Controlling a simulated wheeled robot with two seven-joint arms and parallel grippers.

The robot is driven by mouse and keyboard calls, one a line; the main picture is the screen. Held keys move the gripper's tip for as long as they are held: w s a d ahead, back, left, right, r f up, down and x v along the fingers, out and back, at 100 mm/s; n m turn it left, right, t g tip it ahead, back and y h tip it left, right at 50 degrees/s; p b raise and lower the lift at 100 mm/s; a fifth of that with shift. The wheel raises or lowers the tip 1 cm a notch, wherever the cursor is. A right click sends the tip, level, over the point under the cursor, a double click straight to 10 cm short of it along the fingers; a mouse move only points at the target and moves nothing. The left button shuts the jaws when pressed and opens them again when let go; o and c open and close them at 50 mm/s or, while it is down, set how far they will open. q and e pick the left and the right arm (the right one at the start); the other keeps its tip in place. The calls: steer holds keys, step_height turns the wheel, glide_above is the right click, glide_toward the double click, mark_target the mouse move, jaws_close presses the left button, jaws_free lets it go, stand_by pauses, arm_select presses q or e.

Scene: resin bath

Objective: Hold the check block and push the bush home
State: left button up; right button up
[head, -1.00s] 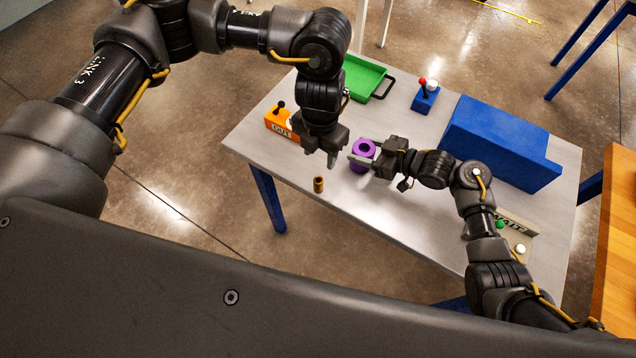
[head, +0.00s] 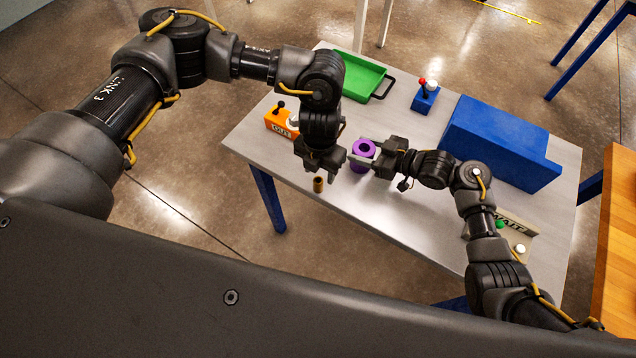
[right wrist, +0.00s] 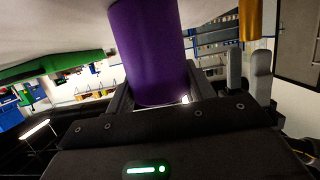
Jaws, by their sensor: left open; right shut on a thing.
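The purple check block (head: 362,154), with a round hole in its top, stands on the grey table. My right gripper (head: 368,158) is shut on it from the right; the block also fills the middle of the right wrist view (right wrist: 150,50). The brass-coloured bush (head: 318,185) stands upright on the table, left of the block and apart from it. My left gripper (head: 320,177) is open above the bush with its fingers pointing down. In the right wrist view the bush (right wrist: 251,18) is in line with the left fingers (right wrist: 248,75), with a gap between them.
An orange box (head: 280,122) with a black lever is behind my left gripper. A green tray (head: 358,78), a small blue box (head: 425,100) with a red knob and a large blue block (head: 500,145) stand farther back. A labelled plate (head: 517,228) lies at the right. The front table is clear.

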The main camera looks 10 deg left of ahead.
mark_target(318, 180)
arm_select(q)
steer(key=f, duration=0.3)
steer(key=shift+s+a+f, duration=0.1)
steer(key=shift+s+f, duration=0.25)
steer(key=shift+f, duration=0.65)
steer(key=shift+c, duration=0.4)
jaws_close()
